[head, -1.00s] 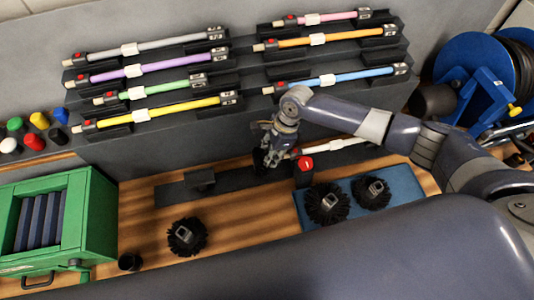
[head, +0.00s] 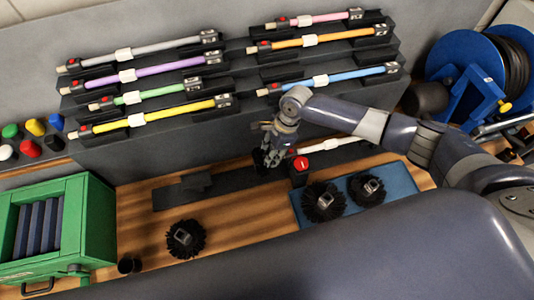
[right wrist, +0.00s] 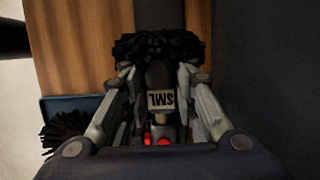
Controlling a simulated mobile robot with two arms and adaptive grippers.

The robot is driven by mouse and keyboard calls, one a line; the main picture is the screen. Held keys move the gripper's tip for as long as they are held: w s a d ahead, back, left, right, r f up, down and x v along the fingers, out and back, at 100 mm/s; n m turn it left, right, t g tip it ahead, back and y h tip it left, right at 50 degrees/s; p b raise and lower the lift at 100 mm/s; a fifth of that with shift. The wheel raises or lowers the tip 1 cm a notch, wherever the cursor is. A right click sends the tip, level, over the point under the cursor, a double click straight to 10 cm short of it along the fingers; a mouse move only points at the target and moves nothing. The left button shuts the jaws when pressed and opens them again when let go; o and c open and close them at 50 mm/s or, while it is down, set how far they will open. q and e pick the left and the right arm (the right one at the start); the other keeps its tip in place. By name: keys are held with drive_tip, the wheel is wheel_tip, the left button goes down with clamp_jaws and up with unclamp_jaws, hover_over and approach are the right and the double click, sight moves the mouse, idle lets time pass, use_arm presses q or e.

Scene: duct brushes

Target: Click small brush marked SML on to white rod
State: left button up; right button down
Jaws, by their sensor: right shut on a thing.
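My right gripper (head: 268,158) is shut on a small black brush; the bristles (right wrist: 158,47) and the grey socket with its SML label (right wrist: 161,100) show in the right wrist view. The label reads upside down there. The white rod (head: 340,146) lies low in front of the rack, beside a red-topped holder (head: 300,165). Its left end is at the gripper. A pale rod end and red spots (right wrist: 164,141) show close to the socket. I cannot tell whether they are locked together. My left gripper is not in view.
Two more brushes (head: 323,202) (head: 367,189) stand on a blue mat (head: 405,206). Another brush (head: 186,239) stands on the wooden bench. Coloured rods fill the stepped rack (head: 235,125) behind. A green box (head: 90,215) is at left, a blue reel (head: 465,70) at right.

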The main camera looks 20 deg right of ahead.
drive_tip(key=shift+d+p, duration=0.4)
drive_tip(key=shift+d, duration=0.25)
drive_tip(key=c, duration=1.2)
unclamp_jaws()
drive_tip(key=shift+r, duration=0.1)
drive_tip(key=v, duration=1.1)
drive_tip(key=shift+r, duration=0.4)
drive_tip(key=shift+d, duration=0.1)
